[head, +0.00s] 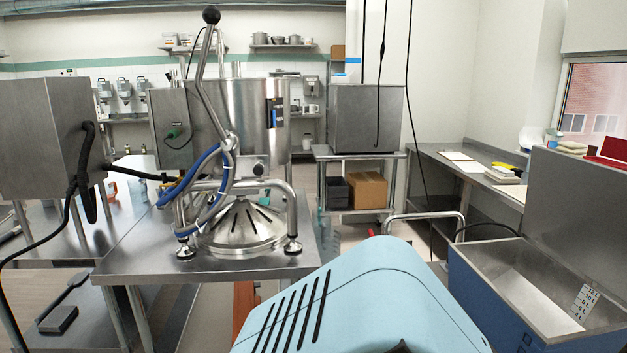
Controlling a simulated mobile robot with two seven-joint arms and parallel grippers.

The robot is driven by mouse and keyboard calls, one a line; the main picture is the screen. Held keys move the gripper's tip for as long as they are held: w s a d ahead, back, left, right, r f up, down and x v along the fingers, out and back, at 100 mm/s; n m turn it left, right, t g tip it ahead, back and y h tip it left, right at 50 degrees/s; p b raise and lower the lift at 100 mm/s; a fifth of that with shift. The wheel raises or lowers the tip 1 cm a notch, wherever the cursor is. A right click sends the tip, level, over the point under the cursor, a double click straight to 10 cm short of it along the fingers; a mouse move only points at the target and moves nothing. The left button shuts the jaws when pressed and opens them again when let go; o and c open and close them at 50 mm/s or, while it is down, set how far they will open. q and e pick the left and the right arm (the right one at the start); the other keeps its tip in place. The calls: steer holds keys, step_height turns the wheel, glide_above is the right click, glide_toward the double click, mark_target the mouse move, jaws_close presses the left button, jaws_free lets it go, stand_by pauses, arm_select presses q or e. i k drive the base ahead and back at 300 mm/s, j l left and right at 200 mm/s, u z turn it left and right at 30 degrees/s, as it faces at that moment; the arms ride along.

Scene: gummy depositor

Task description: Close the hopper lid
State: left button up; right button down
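The hopper (482,268) is an open-topped box at the lower right of the head view, with blue outer sides and a bare metal interior. Volume marks show on its inner wall. Its lid (577,200) is a flat grey metal panel standing raised along the hopper's far right side, so the lid is open. The right end of the lid and the near end of the hopper are cut off by the picture edge. Neither of my grippers is in view, and nothing is seen touching the lid.
A steel side bench (454,170) with papers and small items runs behind the hopper. A steel machine with a tall lever (205,75) stands on a metal table (150,268) at the left. A thin dark cable (425,140) hangs down left of the hopper.

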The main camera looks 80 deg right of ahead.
mark_target(575, 208)
steer(key=k+l+z, duration=0.4)
steer(key=k+l, duration=0.15)
steer(key=k, duration=0.15)
steer(key=k+l+z, duration=0.5)
steer(key=k, duration=0.15)
steer(key=k+l+z, duration=0.45)
steer(key=k+l, duration=0.15)
steer(key=l, duration=0.15)
steer(key=l+z, duration=0.2)
steer(key=l, duration=0.2)
steer(key=k+l+z, duration=0.15)
steer(key=l, duration=0.3)
steer(key=i+l+z, duration=0.1)
steer(key=l, duration=0.35)
steer(key=i+l+z, duration=0.15)
steer(key=l, duration=0.3)
